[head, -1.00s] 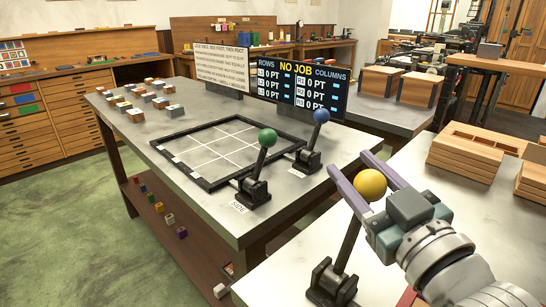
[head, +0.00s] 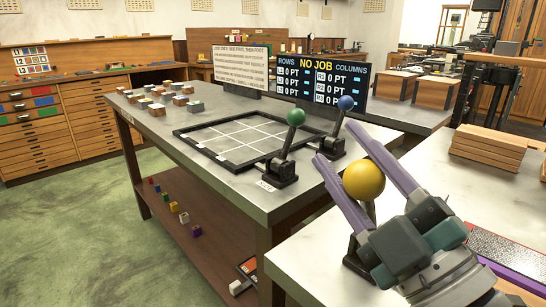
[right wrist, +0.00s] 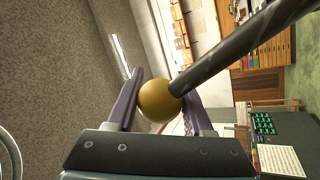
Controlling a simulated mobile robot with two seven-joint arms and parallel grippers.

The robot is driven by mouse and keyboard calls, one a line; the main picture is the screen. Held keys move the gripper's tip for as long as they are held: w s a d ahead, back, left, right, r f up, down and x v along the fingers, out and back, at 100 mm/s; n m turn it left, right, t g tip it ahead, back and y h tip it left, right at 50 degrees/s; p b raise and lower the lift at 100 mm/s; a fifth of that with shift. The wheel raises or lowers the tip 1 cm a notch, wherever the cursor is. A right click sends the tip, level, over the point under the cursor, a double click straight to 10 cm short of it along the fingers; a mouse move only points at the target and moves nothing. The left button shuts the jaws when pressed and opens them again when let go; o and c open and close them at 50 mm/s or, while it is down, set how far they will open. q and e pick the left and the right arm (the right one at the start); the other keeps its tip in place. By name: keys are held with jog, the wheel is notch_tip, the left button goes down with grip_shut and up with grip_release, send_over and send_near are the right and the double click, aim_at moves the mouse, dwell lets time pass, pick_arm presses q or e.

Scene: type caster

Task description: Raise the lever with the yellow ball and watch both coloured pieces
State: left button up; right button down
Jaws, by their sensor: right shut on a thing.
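The yellow ball (head: 364,180) tops a dark lever whose base (head: 355,262) stands on the pale bench at the right. My right gripper (head: 335,141) is shut on the ball, one purple finger on each side. In the right wrist view the ball (right wrist: 160,100) sits between the fingers, and the dark rod (right wrist: 245,50) runs from it to the upper right. In the head view most of the rod is hidden behind the ball and gripper. I cannot tell which items are the two coloured pieces. My left gripper is not in view.
The other table holds a black-framed grid (head: 232,140), a green-ball lever (head: 296,117) and a blue-ball lever (head: 346,103). Behind are a NO JOB board (head: 322,83) and several small blocks (head: 157,110). Several coloured cubes (head: 184,218) lie on the lower shelf. Wooden boards (head: 488,150) stack at right.

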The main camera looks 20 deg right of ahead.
aim_at(365, 201)
jog(key=shift+s+a+f+n+y, duration=0.15)
jog(key=shift+a+f+n+y, duration=0.1)
jog(key=shift+a+n+y, duration=0.25)
jog(key=c, duration=0.7)
grip_release()
jog(key=o, duration=0.4)
jog(key=b+v, duration=0.2)
jog(key=v, duration=0.4)
jog(key=shift+s+f, duration=0.3)
jog(key=shift+s, duration=0.05)
jog(key=shift+s+f, duration=0.1)
jog(key=shift+s, duration=0.3)
